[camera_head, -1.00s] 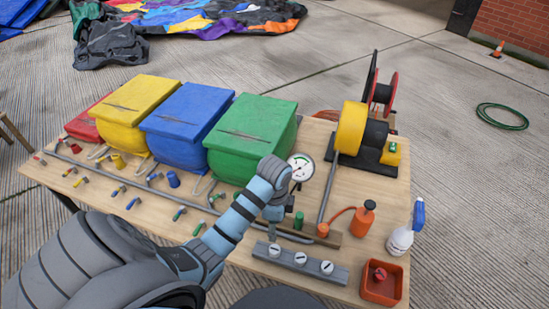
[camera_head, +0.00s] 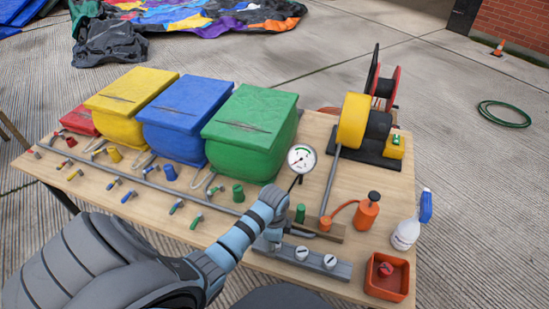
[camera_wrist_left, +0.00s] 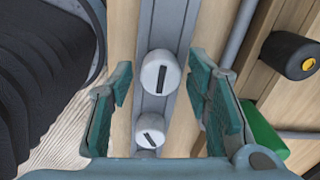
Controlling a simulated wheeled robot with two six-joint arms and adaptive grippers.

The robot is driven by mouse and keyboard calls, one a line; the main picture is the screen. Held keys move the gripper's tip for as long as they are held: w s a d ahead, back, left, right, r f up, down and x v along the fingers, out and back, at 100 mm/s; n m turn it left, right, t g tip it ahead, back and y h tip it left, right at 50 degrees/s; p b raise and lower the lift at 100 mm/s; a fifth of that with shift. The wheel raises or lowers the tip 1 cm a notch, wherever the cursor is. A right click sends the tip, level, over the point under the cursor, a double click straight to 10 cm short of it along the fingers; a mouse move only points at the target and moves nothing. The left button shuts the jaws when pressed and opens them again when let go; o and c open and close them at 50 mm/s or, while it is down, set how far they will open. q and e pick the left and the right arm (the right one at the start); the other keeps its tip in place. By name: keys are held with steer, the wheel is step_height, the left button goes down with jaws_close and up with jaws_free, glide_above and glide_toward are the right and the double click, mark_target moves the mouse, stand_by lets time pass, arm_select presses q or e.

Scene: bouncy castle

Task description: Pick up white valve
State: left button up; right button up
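White valves with dark slots sit on a grey rail (camera_head: 340,268) near the table's front edge. Two show in the head view, one white valve (camera_head: 302,252) and another at the right end (camera_head: 329,262); the rail's left end is hidden by my left gripper (camera_head: 270,243). In the left wrist view my left gripper (camera_wrist_left: 160,78) is open and empty, its green pads apart on both sides of the rail. One white valve (camera_wrist_left: 158,72) lies in line between the fingertips, and another (camera_wrist_left: 150,132) is lower in the picture. Contact is not visible. My right gripper is not in view.
Behind the rail are a gauge (camera_head: 301,158), a green cylinder (camera_head: 300,213) and a wooden strip. To the right stand an orange pump bottle (camera_head: 367,212), a spray bottle (camera_head: 408,232) and a red tray (camera_head: 405,284). Coloured bins (camera_head: 250,130) fill the back left.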

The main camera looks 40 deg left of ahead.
arm_select(q)
steer(key=c, duration=0.7)
steer(key=shift+r, duration=0.15)
step_height(320, 180, up, 20)
steer(key=p, duration=0.9)
